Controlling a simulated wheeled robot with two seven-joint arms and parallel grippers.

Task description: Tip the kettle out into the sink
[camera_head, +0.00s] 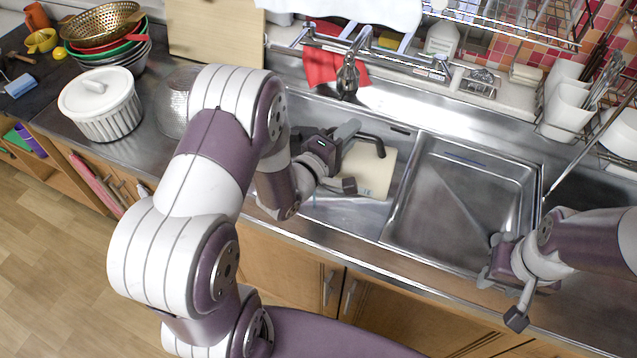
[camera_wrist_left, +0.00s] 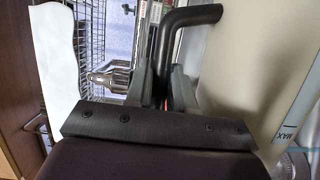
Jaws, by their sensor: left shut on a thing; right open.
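The cream kettle (camera_head: 374,176) is over the left basin of the steel sink (camera_head: 396,212). Its black handle (camera_head: 371,140) is on the far side in the head view. My left gripper (camera_head: 345,158) is shut on the handle. In the left wrist view the fingers (camera_wrist_left: 160,88) close around the black handle (camera_wrist_left: 190,17), with the cream kettle body (camera_wrist_left: 250,60) and a MAX gauge at right. My arm hides part of the left basin; the spout and the exact tilt are unclear. My right gripper (camera_head: 492,262) is open and empty at the right basin's front edge.
A faucet (camera_head: 347,75) with a red cloth (camera_head: 322,66) stands behind the sink. A white lidded pot (camera_head: 101,105) and stacked bowls (camera_head: 108,40) stand at left. White utensil holders (camera_head: 566,108) are at right. The right basin (camera_head: 465,195) is empty.

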